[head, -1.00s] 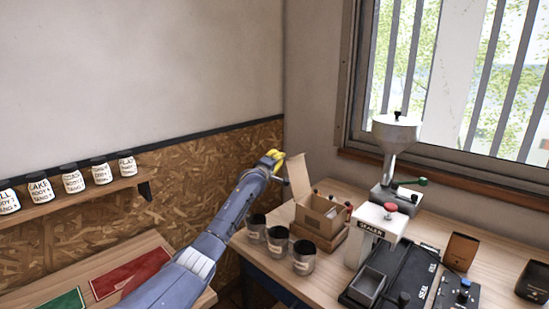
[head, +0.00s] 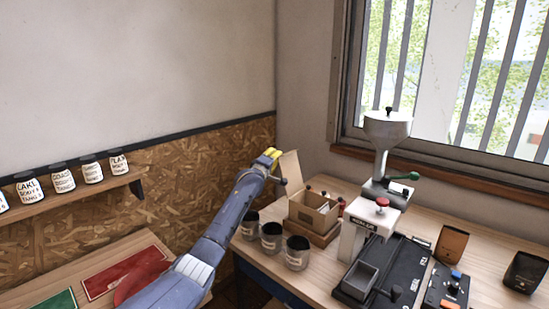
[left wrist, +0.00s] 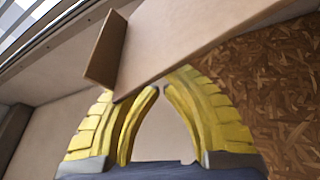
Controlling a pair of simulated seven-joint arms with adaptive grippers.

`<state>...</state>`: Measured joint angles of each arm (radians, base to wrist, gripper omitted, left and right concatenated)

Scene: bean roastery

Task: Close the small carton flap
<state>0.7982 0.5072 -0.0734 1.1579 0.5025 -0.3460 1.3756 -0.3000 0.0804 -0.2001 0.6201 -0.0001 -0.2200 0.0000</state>
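The small carton (head: 321,217) stands open on the bench in the head view. Its flap (head: 291,172) stands roughly upright on the carton's left side. In the left wrist view the flap (left wrist: 190,45) crosses above my fingertips as a large tan panel. My left gripper (head: 270,155) is at the outer, left side of the flap, near its upper edge. Its yellow fingers (left wrist: 161,88) meet or nearly meet at the tips, with nothing seen between them. The tips are close to the flap; I cannot tell whether they touch it. My right gripper is not in view.
Several dark-topped jars (head: 271,237) stand in front of the carton. A sealer (head: 367,233) and a metal hopper machine (head: 388,130) stand to the right. A jar shelf (head: 75,195) is on the left wall. A wall and window lie behind.

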